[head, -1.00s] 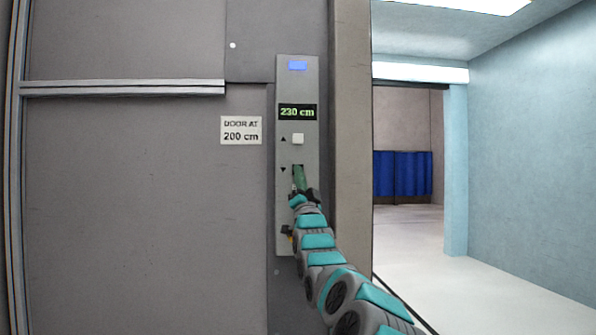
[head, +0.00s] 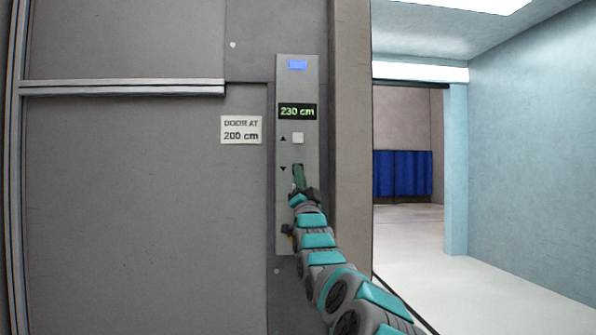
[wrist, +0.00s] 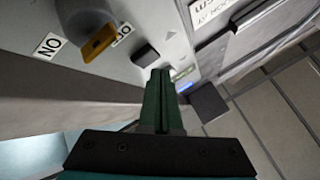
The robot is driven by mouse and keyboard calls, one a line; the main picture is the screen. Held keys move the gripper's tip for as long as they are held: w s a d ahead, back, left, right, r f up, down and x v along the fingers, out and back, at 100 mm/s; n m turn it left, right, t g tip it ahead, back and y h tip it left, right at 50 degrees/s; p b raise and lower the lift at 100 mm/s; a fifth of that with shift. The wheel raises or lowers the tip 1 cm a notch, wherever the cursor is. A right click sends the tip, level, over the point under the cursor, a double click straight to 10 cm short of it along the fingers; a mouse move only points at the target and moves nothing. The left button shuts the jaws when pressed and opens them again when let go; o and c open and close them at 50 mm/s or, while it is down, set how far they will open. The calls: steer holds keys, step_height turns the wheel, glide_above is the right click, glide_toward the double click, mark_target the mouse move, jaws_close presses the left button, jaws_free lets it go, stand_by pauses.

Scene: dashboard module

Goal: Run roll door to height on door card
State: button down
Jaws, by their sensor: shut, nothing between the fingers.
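The grey control panel (head: 311,210) has a green display (head: 297,112) reading 230 cm. The white door card (head: 241,130), left of the panel, reads DOOR AT 200 cm. A pale square button (head: 298,138) sits beside the up arrow. My gripper (head: 298,168) is shut and empty, its green fingers in front of the place beside the down arrow (head: 283,169), hiding any button there. In the wrist view the shut fingertips (wrist: 158,73) are close to a dark square button (wrist: 145,55) beside a triangle mark; I cannot tell whether they touch it.
An orange-yellow key-like handle (wrist: 98,42) juts from the panel near the ON label (wrist: 48,46), close to my fingers. A brown post (head: 350,160) stands right of the panel. Farther right is an open passage with blue curtains (head: 402,174) and clear floor (head: 440,260).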

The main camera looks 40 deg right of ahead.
stand_by(0.7)
steer(key=shift+w+d+p, duration=0.2)
steer(key=shift+w+p, duration=0.1)
steer(key=shift+w, duration=0.1)
steer(key=shift+w+d+p, duration=0.2)
steer(key=shift+w+p, duration=0.1)
steer(key=shift+w, duration=0.05)
stand_by(0.6)
stand_by(2.6)
steer(key=shift+s+a+b, duration=0.4)
steer(key=shift+s+b, duration=0.35)
steer(key=s+a+b, duration=0.1)
steer(key=s+b, duration=0.1)
steer(key=s+a+b, duration=0.1)
steer(key=s, duration=0.1)
steer(key=shift+s+a+b, duration=0.1)
steer(key=shift+a+b, duration=0.25)
steer(key=shift+b, duration=0.05)
